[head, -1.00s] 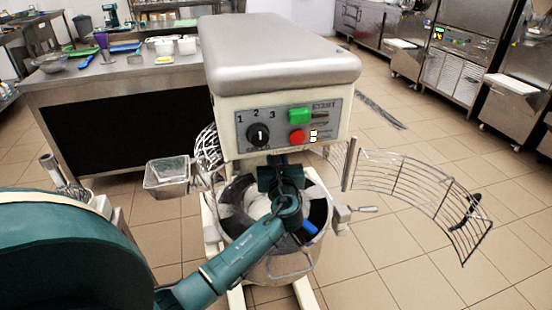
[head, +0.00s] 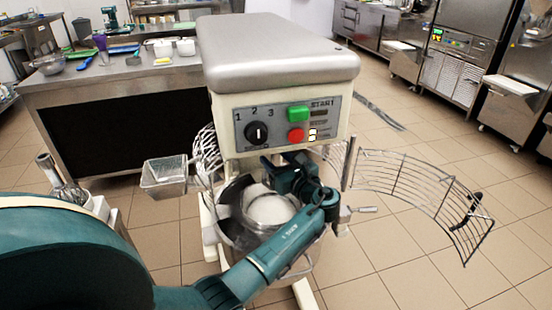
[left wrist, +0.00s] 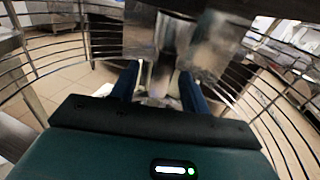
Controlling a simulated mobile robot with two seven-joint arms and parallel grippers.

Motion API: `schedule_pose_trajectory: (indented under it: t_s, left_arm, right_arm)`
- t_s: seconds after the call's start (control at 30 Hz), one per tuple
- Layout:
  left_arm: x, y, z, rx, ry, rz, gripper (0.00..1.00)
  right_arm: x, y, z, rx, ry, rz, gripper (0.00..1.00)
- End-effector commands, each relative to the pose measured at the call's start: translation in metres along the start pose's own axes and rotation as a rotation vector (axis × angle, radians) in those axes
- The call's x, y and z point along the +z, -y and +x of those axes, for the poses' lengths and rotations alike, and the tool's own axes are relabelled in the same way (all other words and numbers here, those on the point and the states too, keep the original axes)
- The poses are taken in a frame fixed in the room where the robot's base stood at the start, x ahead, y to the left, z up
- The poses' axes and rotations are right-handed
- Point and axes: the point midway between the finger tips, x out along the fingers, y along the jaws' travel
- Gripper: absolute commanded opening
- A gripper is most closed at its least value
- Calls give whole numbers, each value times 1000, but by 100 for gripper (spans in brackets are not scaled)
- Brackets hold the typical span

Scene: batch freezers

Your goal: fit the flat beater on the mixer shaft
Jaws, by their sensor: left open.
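The mixer (head: 275,90) stands in front of me, with a dial and green and red buttons. Its bowl (head: 306,262) sits under the head, with something pale inside. My left gripper (head: 285,178) is under the mixer head, above the bowl. In the left wrist view its two blue fingers (left wrist: 160,90) are apart. Beyond and between them is a metal upright (left wrist: 164,45), apparently the mixer shaft, beside a blurred silver block (left wrist: 215,45). The shaft is hidden in the head view. I cannot clearly make out the flat beater. My right gripper is not in view.
The wire guard (head: 420,190) is swung out to the right. A metal chute (head: 165,176) juts out at the left of the bowl. A whisk (head: 62,187) stands at far left. A worktable (head: 100,80) with containers is behind. Floor at right is open.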

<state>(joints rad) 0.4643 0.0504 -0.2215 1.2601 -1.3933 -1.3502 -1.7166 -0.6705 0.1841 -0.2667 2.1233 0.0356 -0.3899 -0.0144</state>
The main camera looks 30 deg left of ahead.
Motion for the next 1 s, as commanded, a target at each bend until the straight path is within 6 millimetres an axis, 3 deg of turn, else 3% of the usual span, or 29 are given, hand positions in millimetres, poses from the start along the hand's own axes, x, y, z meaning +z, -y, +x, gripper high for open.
schedule_pose_trajectory:
  t_s: [0.5,0.7,1.0]
  left_arm:
    - [0,0,-104,-2,-1,-1,46]
    - [0,0,-123,-1,1,-1,46]
    - [1,0,-125,-1,1,-1,46]
  right_arm:
    - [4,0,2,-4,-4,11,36]
    - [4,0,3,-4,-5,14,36]
    - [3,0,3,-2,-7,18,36]
